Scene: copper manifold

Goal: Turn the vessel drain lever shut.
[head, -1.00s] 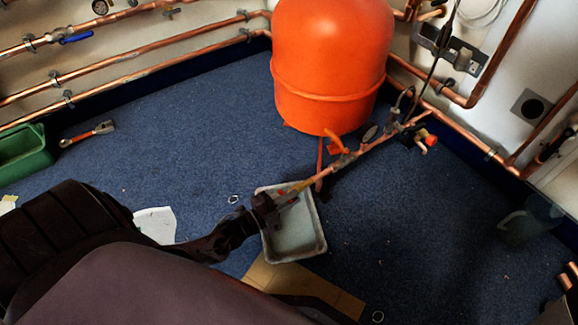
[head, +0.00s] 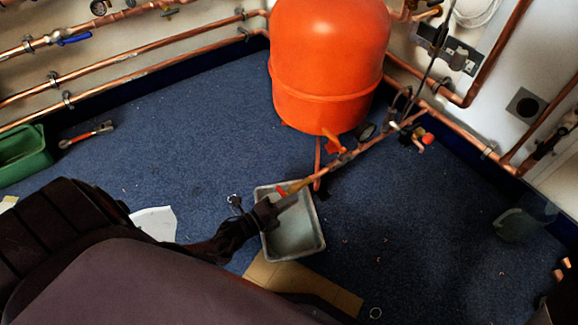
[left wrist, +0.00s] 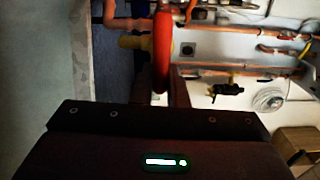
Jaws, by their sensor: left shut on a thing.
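The vessel (head: 328,65) is a large orange tank on the carpet at the back. A copper pipe (head: 350,155) runs from beside it down to a brass-coloured drain end over a grey tray (head: 319,238). The red drain lever (head: 281,191) shows as a small patch by my left gripper (head: 272,208). In the left wrist view the red lever (left wrist: 161,45) stands upright in the picture at the dark fingers, which are shut on it. The gripper hides part of the lever, and I cannot tell its exact angle to the pipe. My right gripper is not in view.
Copper pipes (head: 150,62) run along the left wall, with more on the right wall. A green crate (head: 45,165) and a red-handled tool (head: 86,135) are at left. Cardboard (head: 300,280) lies below the tray. The carpet between is mostly clear.

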